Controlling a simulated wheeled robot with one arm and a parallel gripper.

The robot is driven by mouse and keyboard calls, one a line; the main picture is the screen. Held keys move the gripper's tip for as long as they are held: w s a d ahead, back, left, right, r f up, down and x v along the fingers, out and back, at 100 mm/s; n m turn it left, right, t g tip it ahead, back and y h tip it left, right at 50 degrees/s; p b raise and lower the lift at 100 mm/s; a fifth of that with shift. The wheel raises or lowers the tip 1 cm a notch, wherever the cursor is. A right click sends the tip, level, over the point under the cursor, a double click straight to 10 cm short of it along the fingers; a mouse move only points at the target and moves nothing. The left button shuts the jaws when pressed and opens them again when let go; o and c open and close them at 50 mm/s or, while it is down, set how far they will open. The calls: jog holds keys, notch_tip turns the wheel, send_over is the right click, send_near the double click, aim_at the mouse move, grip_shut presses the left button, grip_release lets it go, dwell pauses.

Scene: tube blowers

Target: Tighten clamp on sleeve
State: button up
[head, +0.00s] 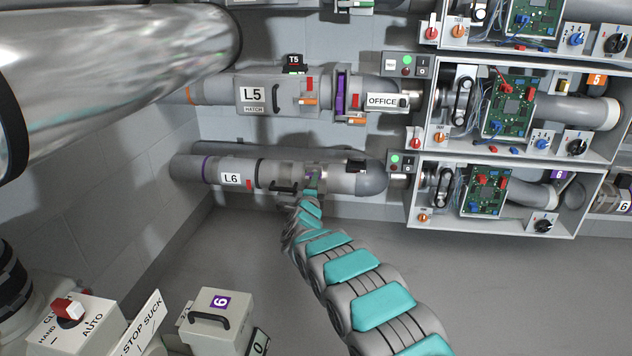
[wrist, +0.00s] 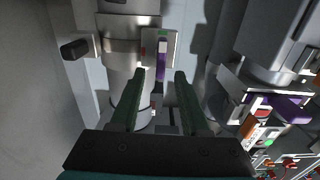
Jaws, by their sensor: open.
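The L6 tube (head: 215,169) runs along the wall in the head view, with a metallic sleeve (head: 285,171) around it. In the wrist view the sleeve (wrist: 118,46) is at upper left, with a dark handle (wrist: 75,49) sticking out left. A grey clamp block (wrist: 151,47) on it carries a narrow lever, white above and purple below (wrist: 161,66), with a green bit on top. My gripper (wrist: 160,74) is open, its two green fingers either side of the lever's lower end. Contact cannot be told. In the head view my gripper (head: 313,182) partly covers the clamp.
The L5 tube (head: 245,93), with its hatch and a purple ring (head: 340,92), runs above L6. Open boxes with circuit boards (head: 485,190) stand to the right. A control box with a red switch (head: 68,310) is at lower left.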

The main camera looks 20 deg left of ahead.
jog(key=shift+v, duration=2.4)
